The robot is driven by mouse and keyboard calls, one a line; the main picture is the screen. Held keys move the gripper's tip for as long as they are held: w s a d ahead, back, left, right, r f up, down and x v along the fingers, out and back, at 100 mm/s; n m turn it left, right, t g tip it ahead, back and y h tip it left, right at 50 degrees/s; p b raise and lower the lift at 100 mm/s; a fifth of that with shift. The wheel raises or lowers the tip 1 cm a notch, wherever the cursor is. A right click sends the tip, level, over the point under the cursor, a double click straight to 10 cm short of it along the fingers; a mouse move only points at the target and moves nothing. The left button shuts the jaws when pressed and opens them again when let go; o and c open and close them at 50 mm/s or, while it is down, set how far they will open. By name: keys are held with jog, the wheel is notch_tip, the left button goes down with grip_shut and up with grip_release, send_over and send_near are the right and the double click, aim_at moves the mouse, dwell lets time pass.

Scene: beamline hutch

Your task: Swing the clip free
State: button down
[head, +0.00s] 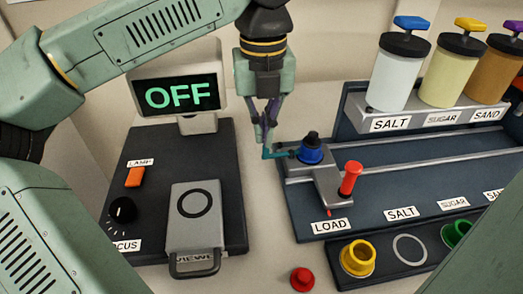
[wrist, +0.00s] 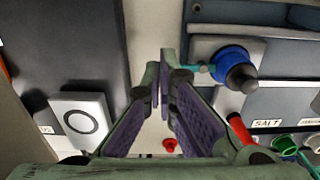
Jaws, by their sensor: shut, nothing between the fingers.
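A small teal clip (head: 281,153) sticks out to the left from a blue cup with a black top (head: 311,150) on the grey carriage at the left end of the rails. It also shows in the wrist view (wrist: 195,68), beside the blue cup (wrist: 234,67). My gripper (head: 265,147) points down at the clip's free left end, with its fingers together and nothing held. In the wrist view the closed fingertips (wrist: 163,68) are just left of the clip; I cannot tell whether they touch it.
A red-handled lever (head: 350,178) stands on the carriage's front right, above the LOAD label (head: 330,226). Left is a dark panel with an OFF screen (head: 178,96) and a grey VIEW plate (head: 197,216). SALT, SUGAR and SAND jars stand at back right. A red cap (head: 302,279) lies in front.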

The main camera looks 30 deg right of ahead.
jog(key=shift+s+a, duration=0.25)
jog(key=shift+s, duration=0.15)
jog(key=shift+s+a, duration=0.25)
jog(key=shift+s, duration=0.45)
jog(key=shift+s+a+b, duration=0.1)
jog(key=shift+s+b, duration=0.25)
jog(key=shift+s, duration=0.25)
jog(key=shift+s, duration=0.6)
